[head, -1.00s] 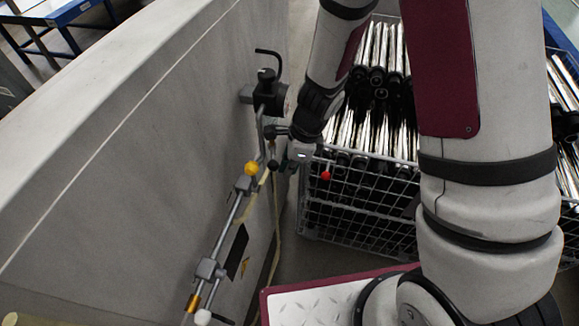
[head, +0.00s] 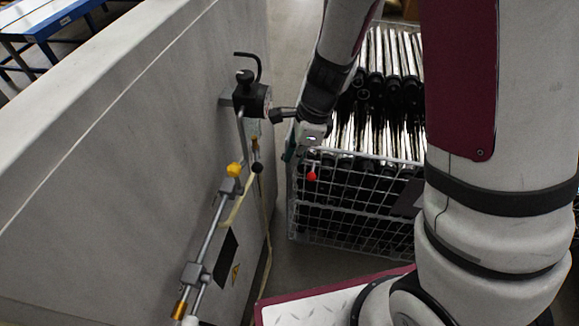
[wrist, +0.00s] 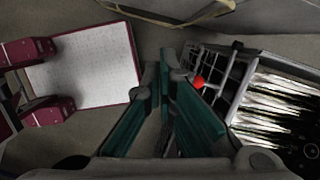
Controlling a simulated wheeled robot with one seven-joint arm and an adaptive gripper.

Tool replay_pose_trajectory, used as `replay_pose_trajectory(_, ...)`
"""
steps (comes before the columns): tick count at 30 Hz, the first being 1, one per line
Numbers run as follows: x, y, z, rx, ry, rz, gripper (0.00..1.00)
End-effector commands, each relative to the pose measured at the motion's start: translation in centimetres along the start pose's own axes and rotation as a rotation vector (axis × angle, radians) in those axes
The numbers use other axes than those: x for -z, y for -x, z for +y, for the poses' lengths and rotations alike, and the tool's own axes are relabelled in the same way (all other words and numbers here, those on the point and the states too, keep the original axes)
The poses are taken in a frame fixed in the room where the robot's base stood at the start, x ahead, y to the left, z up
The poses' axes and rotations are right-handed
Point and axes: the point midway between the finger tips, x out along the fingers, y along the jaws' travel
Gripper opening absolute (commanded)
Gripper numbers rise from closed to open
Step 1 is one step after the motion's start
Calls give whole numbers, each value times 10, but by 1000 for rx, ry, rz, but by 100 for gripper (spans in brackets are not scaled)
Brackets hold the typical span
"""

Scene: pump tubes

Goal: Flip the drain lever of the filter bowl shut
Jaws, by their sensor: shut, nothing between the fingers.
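The filter assembly is a black valve body (head: 252,98) with a bent black handle, mounted on the grey wall panel. A small pale part that may be the filter bowl (head: 254,133) hangs below it. Under that is a black ball knob (head: 257,167); I cannot tell whether it is the drain lever, or which way the lever lies. A red ball knob (head: 311,176) shows in front of the crate and right of my fingertips in the wrist view (wrist: 198,83). My gripper (head: 289,152) is shut and empty, right of the black knob and apart from it. Its teal fingers fill the wrist view's middle (wrist: 162,62).
A sloping pipe (head: 208,240) with a yellow ball knob (head: 234,170) runs down the panel. A wire crate (head: 340,215) of metal tubes stands close behind my gripper. A pale hose (head: 265,215) hangs beside the panel. Bare floor shows between panel and crate.

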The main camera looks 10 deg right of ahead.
Motion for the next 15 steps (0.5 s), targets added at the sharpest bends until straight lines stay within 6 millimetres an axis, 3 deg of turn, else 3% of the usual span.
replay_pose_trajectory(6,0,26,0,2,0,-1,0)
replay_pose_trajectory(15,0,30,1,-1,-1,0,0)
